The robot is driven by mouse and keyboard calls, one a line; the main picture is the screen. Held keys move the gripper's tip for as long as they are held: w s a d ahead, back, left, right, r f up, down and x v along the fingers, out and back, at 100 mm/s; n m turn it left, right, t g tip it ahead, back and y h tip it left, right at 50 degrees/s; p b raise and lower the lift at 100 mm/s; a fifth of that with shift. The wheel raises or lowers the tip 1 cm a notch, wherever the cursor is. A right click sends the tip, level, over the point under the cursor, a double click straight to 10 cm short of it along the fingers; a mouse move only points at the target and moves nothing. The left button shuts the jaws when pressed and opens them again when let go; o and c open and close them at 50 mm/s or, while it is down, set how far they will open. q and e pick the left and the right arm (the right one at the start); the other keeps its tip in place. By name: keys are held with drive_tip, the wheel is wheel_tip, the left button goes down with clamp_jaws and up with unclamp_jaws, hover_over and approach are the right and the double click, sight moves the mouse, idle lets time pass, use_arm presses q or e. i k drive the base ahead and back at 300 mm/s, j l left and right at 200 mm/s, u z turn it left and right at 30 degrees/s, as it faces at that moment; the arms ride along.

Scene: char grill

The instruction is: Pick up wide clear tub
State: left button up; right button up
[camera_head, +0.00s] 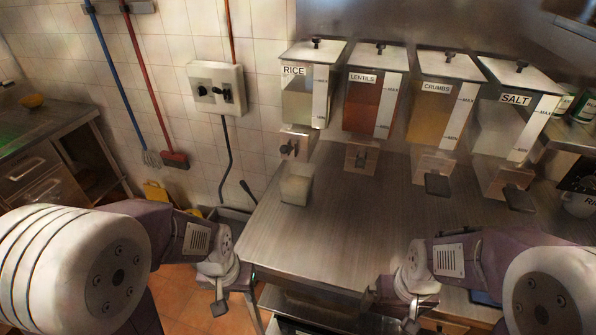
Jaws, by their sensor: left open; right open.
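A small clear tub (295,189) stands on the steel table at its back left, below the rice dispenser. It looks pale and I cannot tell whether anything is in it. My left gripper (219,302) hangs off the table's left front edge, pointing down, open and apart from the tub. My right gripper (388,308) is low at the table's front edge, open, well to the right of the tub and not touching it. Its fingertips are partly hard to make out.
The steel table (330,240) is mostly bare in the middle. Dispensers for rice (307,85), lentils (371,100), crumbs (438,110) and salt (510,125) hang over its back. A counter (45,130) stands left.

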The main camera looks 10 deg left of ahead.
sight(296, 180)
drive_tip(key=i+j+z, duration=0.15)
drive_tip(key=j+z, duration=0.2)
drive_tip(key=j, duration=0.35)
drive_tip(key=i+j+z, duration=0.1)
drive_tip(key=j+z, duration=0.3)
drive_tip(key=j, duration=0.35)
drive_tip(key=j+z, duration=0.35)
drive_tip(key=j, duration=0.4)
